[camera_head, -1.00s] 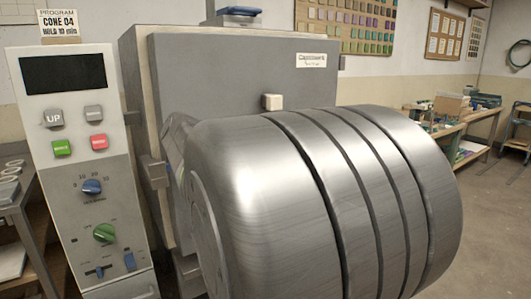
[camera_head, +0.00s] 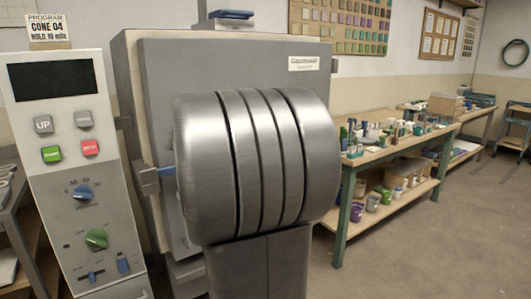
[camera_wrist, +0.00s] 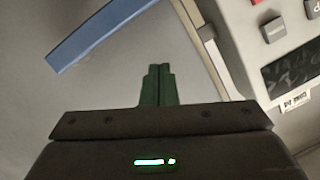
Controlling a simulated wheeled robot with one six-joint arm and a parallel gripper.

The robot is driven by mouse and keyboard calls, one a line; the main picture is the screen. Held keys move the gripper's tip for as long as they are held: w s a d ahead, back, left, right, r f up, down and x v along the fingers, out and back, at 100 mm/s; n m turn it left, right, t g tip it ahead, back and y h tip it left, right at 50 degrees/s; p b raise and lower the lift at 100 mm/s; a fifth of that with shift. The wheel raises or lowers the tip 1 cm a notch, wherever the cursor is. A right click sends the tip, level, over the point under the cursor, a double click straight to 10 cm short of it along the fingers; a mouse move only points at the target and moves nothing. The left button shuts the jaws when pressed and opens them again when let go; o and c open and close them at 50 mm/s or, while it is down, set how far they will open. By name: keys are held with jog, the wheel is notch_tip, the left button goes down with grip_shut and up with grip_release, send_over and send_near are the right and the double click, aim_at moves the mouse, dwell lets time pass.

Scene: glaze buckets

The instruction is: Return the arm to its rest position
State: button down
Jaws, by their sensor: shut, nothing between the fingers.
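My gripper (camera_wrist: 157,84) shows in the wrist view with its two green fingers pressed together and nothing between them. In the head view my own grey ribbed arm stands in front of the kiln (camera_head: 190,60) and hides the gripper and much of the kiln's front. A blue bar, likely the kiln handle (camera_wrist: 100,32), crosses the upper left of the wrist view, apart from the fingers. Its blue end also shows left of my arm in the head view (camera_head: 166,171).
A control panel (camera_head: 70,140) with buttons and knobs stands left of the kiln; it shows at the upper right of the wrist view (camera_wrist: 262,45). A workbench (camera_head: 390,155) with small pots and tools stands at the right. The floor (camera_head: 430,240) at the lower right is clear.

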jog(key=shift+w+d+r+m+y+p, duration=0.3)
jog(key=shift+w+d+r+m+p, duration=0.2)
jog(key=shift+d+r+m+p, duration=0.35)
jog(key=shift+a+f, duration=0.25)
